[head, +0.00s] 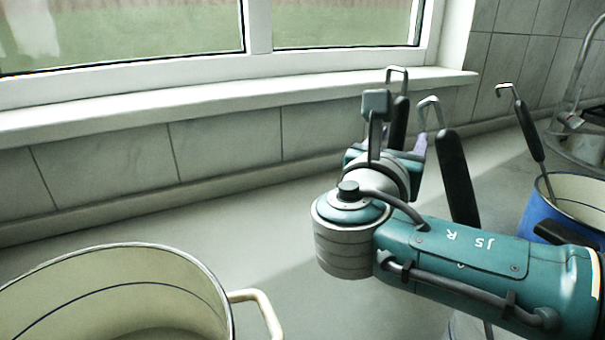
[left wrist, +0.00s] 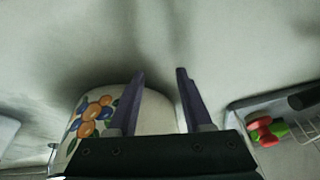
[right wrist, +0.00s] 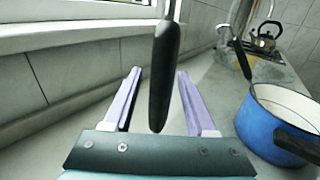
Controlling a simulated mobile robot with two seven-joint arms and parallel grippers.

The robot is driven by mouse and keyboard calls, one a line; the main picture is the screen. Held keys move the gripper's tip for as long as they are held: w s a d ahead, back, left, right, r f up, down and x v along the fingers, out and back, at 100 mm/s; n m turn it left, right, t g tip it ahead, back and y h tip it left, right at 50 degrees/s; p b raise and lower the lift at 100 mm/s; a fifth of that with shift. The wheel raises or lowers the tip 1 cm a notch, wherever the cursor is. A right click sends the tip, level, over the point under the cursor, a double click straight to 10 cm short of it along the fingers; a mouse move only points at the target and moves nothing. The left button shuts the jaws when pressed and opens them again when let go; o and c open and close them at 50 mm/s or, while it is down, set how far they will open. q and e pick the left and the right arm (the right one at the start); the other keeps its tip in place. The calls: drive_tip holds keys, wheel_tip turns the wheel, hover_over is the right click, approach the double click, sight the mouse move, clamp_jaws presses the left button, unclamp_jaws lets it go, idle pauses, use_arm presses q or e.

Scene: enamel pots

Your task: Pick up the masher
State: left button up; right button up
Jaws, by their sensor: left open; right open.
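Black-handled utensils with metal hooks stand in the head view, their working ends hidden, so I cannot tell by shape which is the masher. One black handle (right wrist: 165,75) stands upright between the spread purple fingers of my right gripper (right wrist: 159,72); no grip on it shows. It seems to be the handle (head: 399,122) just behind the right gripper (head: 411,148) in the head view. A second, leaning handle (head: 455,175) passes behind my right arm. A third utensil (head: 532,132) leans in the blue pot (head: 540,217). My left gripper (left wrist: 160,73) is open and empty.
A cream pot (head: 130,290) with a side handle stands at the front left. A fruit-decorated pot (left wrist: 95,125) lies below the left fingers. The tiled wall and window sill (head: 230,98) bound the back. A kettle (right wrist: 268,36) stands far off. The counter's middle is clear.

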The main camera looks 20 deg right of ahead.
clamp_jaws()
drive_tip(key=shift+r, duration=0.1)
idle(0.7)
